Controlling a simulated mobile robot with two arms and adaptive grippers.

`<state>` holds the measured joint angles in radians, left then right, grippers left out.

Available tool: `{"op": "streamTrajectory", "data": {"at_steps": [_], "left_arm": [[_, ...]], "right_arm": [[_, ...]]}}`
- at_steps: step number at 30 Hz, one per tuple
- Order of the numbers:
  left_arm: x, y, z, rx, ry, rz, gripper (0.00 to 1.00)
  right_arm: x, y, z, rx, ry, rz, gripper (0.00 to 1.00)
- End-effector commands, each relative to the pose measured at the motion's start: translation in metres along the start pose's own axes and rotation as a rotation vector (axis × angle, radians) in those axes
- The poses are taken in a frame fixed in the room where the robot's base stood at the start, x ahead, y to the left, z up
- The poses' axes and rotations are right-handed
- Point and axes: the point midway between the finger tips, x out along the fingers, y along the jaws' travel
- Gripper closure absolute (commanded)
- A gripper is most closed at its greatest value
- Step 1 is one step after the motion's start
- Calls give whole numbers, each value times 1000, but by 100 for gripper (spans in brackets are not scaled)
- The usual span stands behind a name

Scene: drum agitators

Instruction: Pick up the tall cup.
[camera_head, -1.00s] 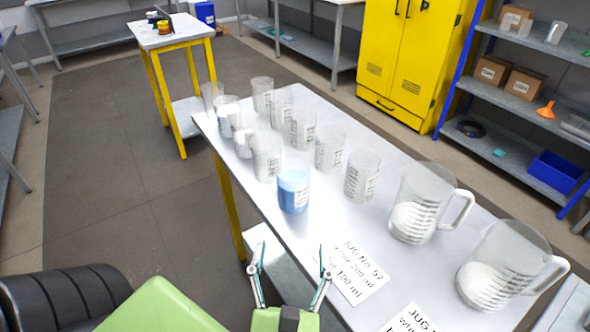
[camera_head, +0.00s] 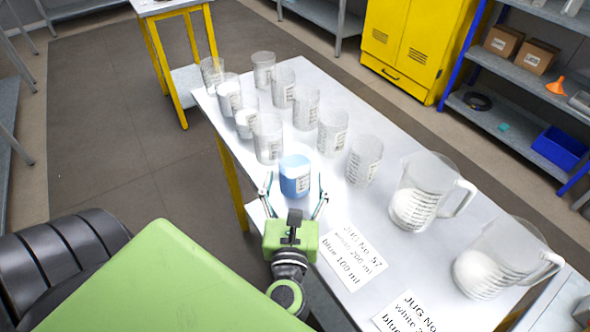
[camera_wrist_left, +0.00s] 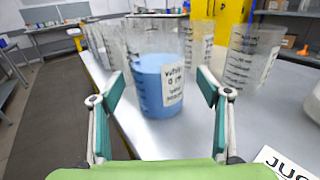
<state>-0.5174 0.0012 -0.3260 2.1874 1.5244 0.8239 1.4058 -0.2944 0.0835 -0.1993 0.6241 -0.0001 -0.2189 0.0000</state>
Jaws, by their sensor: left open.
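The cup with blue contents (camera_head: 294,177) stands upright on the white table (camera_head: 330,215); it is clear above the blue fill and bears a printed label. It also shows in the left wrist view (camera_wrist_left: 160,80), straight ahead. Which cup the task calls tall I cannot tell for sure. My left gripper (camera_head: 295,205) is open and empty, its fingers spread just short of the blue-filled cup on the near side. In the left wrist view its fingertips (camera_wrist_left: 162,90) appear on either side of the cup's lower part. My right gripper is not in view.
Several clear cups, some with white contents, stand in two rows behind, including one close behind left (camera_head: 267,140) and one to the right (camera_head: 363,160). Two large handled jugs (camera_head: 418,195) (camera_head: 495,262) stand at right. Printed sheets (camera_head: 352,257) lie on the table at front.

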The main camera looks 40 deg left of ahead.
Motion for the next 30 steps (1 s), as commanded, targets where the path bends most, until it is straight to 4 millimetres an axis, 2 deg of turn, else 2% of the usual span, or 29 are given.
{"op": "streamTrajectory", "data": {"at_steps": [1,6,15,17,21,22,30], "left_arm": [[9,1,7,3,-4,0,30],[31,2,4,1,-2,-1,30],[36,2,1,0,-1,0,30],[36,2,1,0,0,0,43],[36,2,1,0,0,0,80],[36,2,1,0,0,0,83],[36,2,2,-1,-2,0,83]], "right_arm": [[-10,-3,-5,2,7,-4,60],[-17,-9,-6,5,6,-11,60],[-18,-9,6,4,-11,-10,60],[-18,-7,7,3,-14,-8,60],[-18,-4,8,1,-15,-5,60],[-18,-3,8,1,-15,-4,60],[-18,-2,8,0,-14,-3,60]]}}
